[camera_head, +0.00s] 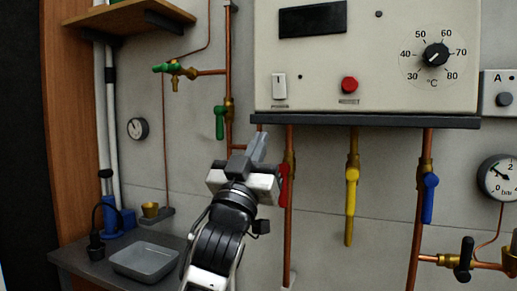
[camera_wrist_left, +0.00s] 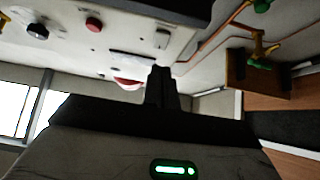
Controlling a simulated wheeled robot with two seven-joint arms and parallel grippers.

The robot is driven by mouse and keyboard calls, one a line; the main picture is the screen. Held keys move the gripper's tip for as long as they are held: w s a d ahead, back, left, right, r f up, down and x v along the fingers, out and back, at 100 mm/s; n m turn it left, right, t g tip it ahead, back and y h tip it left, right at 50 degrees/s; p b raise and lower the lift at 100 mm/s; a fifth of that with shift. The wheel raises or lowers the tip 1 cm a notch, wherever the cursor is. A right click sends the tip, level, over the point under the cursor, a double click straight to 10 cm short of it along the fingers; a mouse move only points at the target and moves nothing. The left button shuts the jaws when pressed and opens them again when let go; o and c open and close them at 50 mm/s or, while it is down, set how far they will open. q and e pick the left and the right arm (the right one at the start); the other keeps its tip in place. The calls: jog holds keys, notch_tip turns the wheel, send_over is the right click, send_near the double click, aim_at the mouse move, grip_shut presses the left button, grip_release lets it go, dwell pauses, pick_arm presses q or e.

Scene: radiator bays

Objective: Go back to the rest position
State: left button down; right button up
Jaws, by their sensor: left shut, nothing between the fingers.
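My left gripper (camera_head: 257,146) is raised in front of the wall, below the left part of the cream control box (camera_head: 375,95). Its fingers are together with nothing between them. They also show as a dark closed pair in the left wrist view (camera_wrist_left: 161,88). The red valve handle (camera_head: 283,186) hangs just right of the gripper and is partly hidden by it. It also shows in the left wrist view (camera_wrist_left: 128,84). I cannot tell whether the gripper touches it. My right gripper is not in view.
A yellow handle (camera_head: 351,193) and a blue handle (camera_head: 430,198) are on pipes to the right. A green handle (camera_head: 219,122) is left. A wooden shelf (camera_head: 130,17) is upper left. A grey tray (camera_head: 145,261) stands on the bench at lower left. A pressure gauge (camera_head: 499,178) is far right.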

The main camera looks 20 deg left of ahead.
pick_arm(q)
notch_tip(320, 180, down, 31)
jog(key=s+d+m+g+h, duration=0.2)
jog(key=g, duration=0.6)
jog(key=s+d+f+g, duration=0.1)
jog(key=s+f+g, duration=0.2)
jog(key=s+f, duration=0.8)
jog(key=s+d+f+g, duration=0.2)
jog(key=s+f+g, duration=0.2)
jog(key=s+f, duration=0.7)
notch_tip(320, 180, down, 3)
jog(key=shift+s+d+r+g+h, duration=0.15)
jog(key=shift+s+d+g+h, duration=0.1)
jog(key=shift+s+g+h, duration=0.1)
